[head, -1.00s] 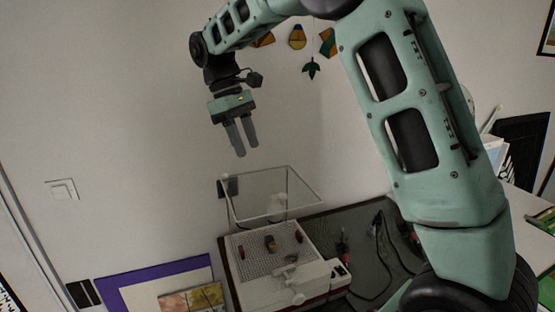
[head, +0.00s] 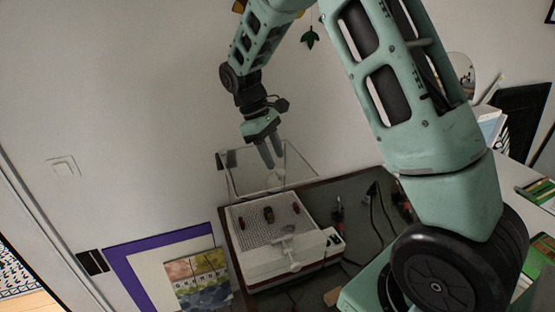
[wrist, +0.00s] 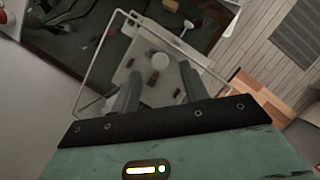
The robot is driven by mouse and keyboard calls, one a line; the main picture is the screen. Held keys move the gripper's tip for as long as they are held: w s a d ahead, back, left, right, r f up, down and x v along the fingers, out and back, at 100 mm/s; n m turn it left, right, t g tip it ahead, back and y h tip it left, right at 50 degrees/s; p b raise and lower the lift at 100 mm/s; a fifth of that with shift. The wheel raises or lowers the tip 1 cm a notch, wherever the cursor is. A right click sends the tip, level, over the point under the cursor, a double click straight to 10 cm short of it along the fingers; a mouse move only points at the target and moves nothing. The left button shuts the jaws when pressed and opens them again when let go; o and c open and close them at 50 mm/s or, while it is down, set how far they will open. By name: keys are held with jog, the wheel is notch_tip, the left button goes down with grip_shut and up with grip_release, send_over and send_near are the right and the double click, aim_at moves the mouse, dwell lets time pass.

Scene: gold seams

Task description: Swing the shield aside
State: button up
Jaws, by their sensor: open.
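The shield (head: 243,178) is a clear panel with a thin pale frame, standing raised and tilted above the back of a white bench unit (head: 290,265). Its pale frame also shows in the wrist view (wrist: 96,62), running around the unit's bed. My gripper (head: 273,161) is open and empty, pointing down. In the head view its fingers overlap the shield's upper part; whether they touch it I cannot tell. In the wrist view the two fingers (wrist: 160,66) are spread, with the bed and a round white knob beyond them.
Small red and dark pieces (head: 268,214) sit on the unit's perforated bed. Dark cables and red-handled tools (head: 338,210) lie on the dark mat to the right. A purple-edged picture (head: 118,262) is at left. The wall is close behind the shield.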

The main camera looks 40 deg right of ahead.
aim_at(278, 173)
jog(key=shift+p+x, duration=0.35)
jog(key=shift+x, duration=1.4)
grip_shut()
jog(key=shift+s+a+m, duration=0.15)
jog(key=shift+a+m, duration=0.15)
jog(key=shift+a, duration=0.25)
jog(key=a+m+y, duration=0.1)
jog(key=a+m, duration=0.1)
jog(key=a, duration=0.2)
jog(key=a+m, duration=0.2)
jog(key=a, duration=0.2)
jog(key=shift+s+g+y+p, duration=0.1)
jog(key=shift+g+y+p, duration=0.25)
jog(key=shift+g+y, duration=0.05)
jog(key=w+a+m+t+y+p, duration=0.1)
jog(key=w+a+m+y, duration=0.3)
jog(key=w+a+m, duration=0.9)
jog(key=shift+w+a+t+p, duration=0.3)
jog(key=shift+w+a+t, duration=0.5)
jog(key=shift+a, duration=0.95)
